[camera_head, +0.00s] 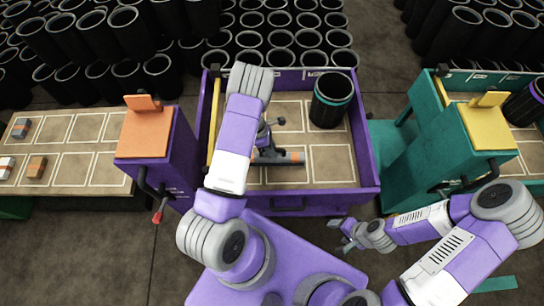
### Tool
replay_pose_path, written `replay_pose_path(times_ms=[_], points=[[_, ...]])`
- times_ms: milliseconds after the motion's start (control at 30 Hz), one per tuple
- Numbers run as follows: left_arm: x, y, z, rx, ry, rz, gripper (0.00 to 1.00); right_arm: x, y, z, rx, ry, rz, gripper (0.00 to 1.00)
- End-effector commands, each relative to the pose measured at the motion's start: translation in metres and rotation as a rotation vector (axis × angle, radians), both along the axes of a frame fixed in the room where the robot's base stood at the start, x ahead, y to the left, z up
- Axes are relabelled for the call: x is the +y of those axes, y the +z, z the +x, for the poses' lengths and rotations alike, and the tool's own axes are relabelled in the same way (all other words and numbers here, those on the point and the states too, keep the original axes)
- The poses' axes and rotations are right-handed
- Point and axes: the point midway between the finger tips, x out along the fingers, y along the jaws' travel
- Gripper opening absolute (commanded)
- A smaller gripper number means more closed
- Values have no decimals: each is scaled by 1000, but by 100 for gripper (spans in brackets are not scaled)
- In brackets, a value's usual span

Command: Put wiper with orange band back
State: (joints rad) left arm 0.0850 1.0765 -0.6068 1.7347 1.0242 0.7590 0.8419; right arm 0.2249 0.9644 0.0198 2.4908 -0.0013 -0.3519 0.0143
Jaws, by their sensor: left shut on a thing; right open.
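The wiper with orange band (293,158) lies roughly level over the floor of the purple tray (371,160). It looks like a dark grey bar with an orange part at its right. My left gripper (266,148) is shut on the wiper's dark part from above; my own arm hides the wiper's left end. I cannot tell whether the wiper touches the tray floor. My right gripper (349,236) is open and empty in front of the tray, at its lower right.
A black sleeve with a teal rim (332,100) stands in the tray's back right. A purple stand with an orange top (145,133) is left, a teal stand with a yellow top (488,128) right. A gridded table (85,127) holds small blocks. Many sleeves (280,40) stand behind.

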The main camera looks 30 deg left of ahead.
Motion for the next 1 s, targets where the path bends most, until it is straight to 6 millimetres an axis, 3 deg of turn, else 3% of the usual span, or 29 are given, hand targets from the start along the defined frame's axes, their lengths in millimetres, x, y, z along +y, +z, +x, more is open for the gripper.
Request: replay_pose_path(times_ms=[333, 700, 733, 800, 900, 1000], points=[[0, -40, 0, 1, 0, -1, 0, 0, -13, 0, 0, 0, 0, 68], [0, -44, 0, -2, 1, -1, 0, 0, -16, 0, 0, 0, 0, 68], [0, -44, 0, 0, 0, -1, 24, 0, -15, 0, 0, 0, 0, 68], [0, -43, 0, 0, 0, 0, 35, 0, -15, 0, 0, 0, 0, 68], [0, -43, 0, -1, 0, 1, 46, 0, -14, 0, 0, 0, 0, 68], [0, -43, 0, -1, 0, 1, 46, 0, -14, 0, 0, 0, 0, 68]])
